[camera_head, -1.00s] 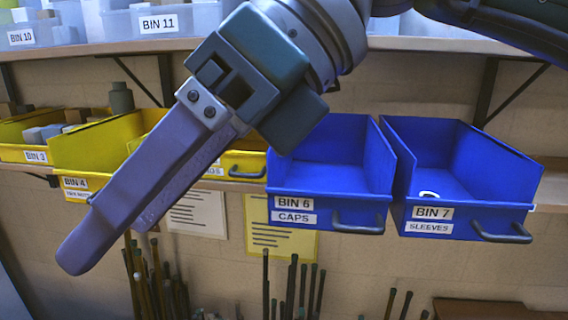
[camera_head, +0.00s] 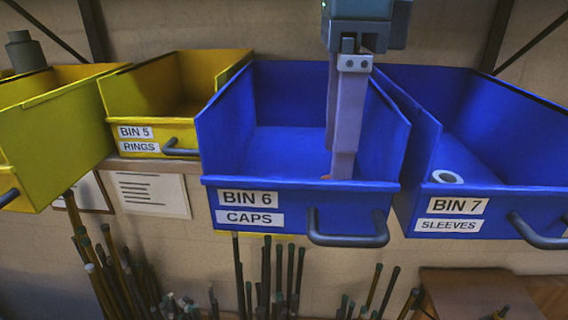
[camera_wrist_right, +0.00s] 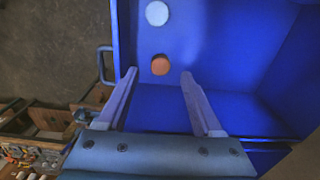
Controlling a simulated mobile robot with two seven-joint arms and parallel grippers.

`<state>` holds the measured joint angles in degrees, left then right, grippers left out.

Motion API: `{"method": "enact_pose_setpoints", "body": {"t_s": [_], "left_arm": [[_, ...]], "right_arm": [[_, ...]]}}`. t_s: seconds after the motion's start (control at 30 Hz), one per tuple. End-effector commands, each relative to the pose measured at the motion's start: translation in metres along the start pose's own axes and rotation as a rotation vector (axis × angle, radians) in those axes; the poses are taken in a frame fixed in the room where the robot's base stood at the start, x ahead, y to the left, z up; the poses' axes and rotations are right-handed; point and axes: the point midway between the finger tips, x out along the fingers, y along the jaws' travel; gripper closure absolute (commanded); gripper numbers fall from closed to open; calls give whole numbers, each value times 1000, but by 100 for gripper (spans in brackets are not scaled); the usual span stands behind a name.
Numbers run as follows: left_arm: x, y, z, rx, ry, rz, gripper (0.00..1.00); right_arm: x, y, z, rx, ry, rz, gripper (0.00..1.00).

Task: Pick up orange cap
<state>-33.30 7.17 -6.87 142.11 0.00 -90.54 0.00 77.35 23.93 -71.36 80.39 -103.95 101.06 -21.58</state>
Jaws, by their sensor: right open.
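The orange cap (camera_wrist_right: 160,65) is a small round disc on the floor of the blue bin labelled BIN 6 CAPS (camera_head: 220,150). In the wrist view it lies just beyond the gap between my right gripper's fingertips (camera_wrist_right: 160,75), roughly centred between them. The fingers are spread apart with nothing between them. In the head view my right gripper (camera_head: 342,168) points down into the bin. Only a sliver of the cap (camera_head: 326,177) shows there, beside the fingertip and above the front wall. My left gripper is out of view.
A white round piece (camera_wrist_right: 157,13) lies in the same bin, apart from the orange cap. The blue BIN 7 SLEEVES bin (camera_head: 515,165) stands at right with a white ring (camera_head: 447,177) inside. The yellow BIN 5 RINGS bin (camera_head: 140,95) stands at left.

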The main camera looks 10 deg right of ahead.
Motion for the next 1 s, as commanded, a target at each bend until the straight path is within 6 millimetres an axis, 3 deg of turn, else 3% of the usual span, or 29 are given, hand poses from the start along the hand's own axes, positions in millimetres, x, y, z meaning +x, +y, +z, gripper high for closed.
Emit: {"method": "enact_pose_setpoints", "body": {"t_s": [0.1, 0.2, 0.43, 1.0], "left_arm": [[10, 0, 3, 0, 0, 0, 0], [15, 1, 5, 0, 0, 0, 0], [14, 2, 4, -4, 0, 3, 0], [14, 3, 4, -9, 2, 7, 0]], "right_arm": [[25, 1, 1, -1, 1, 4, 32], [37, 1, 1, 0, 0, 2, 32], [37, 0, 1, 0, -1, 0, 32], [37, 0, 1, 0, -1, 1, 97]]}}
